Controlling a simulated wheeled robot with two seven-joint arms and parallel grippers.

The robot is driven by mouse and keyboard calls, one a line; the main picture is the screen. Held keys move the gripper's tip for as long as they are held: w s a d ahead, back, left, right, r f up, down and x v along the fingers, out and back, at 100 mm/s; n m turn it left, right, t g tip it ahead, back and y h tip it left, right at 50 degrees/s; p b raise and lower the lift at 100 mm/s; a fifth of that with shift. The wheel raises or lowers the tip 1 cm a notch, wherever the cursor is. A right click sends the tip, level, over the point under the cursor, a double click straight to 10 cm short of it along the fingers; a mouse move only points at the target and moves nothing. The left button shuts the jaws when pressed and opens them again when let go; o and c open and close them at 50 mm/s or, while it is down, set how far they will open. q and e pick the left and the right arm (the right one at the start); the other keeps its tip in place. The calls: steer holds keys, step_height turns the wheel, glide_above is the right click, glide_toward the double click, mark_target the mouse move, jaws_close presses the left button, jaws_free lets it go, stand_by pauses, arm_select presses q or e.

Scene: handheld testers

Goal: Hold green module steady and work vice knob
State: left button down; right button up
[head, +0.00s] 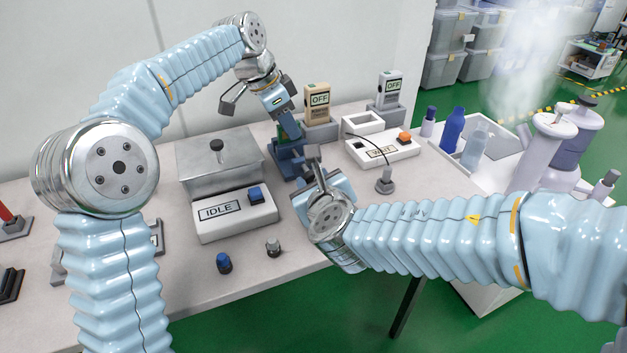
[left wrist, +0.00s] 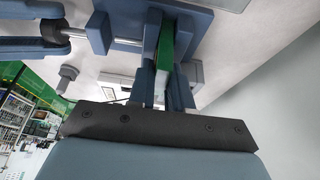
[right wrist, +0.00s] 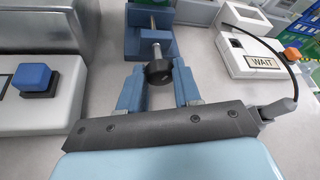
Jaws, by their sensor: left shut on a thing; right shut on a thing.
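The blue vice (head: 289,167) stands on the table right of the grey metal box, and its jaws show at the top of the left wrist view (left wrist: 125,18). My left gripper (head: 288,126) reaches down to it from above. It is shut on the green module (left wrist: 165,52), which sits upright at the vice jaws. My right gripper (head: 311,166) is at the vice's near side. In the right wrist view its fingers lie either side of the black vice knob (right wrist: 158,73), shut on it. The knob is on a metal screw.
The IDLE box (head: 235,212) with a blue button and the metal box (head: 218,160) stand to the left. The WAIT box (head: 383,149) and two testers reading OFF (head: 318,105) (head: 389,92) stand right and behind. Two small knobs (head: 223,262) (head: 273,247) lie near the front edge.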

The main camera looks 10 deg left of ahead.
steer(key=m+g+y, duration=0.1)
steer(key=m, duration=0.2)
steer(key=shift+w+d+g+y, duration=0.15)
steer(key=shift+d+g+y, duration=0.05)
steer(key=shift+g+y, duration=0.2)
steer(key=shift+m+g+y, duration=0.4)
steer(key=shift+m+y, duration=0.4)
steer(key=shift+m, duration=0.6)
steer(key=o, duration=0.8)
steer(key=shift+d, duration=0.1)
steer(key=shift+c, duration=0.2)
steer(key=v, duration=1.2)
steer(key=shift+d, duration=0.1)
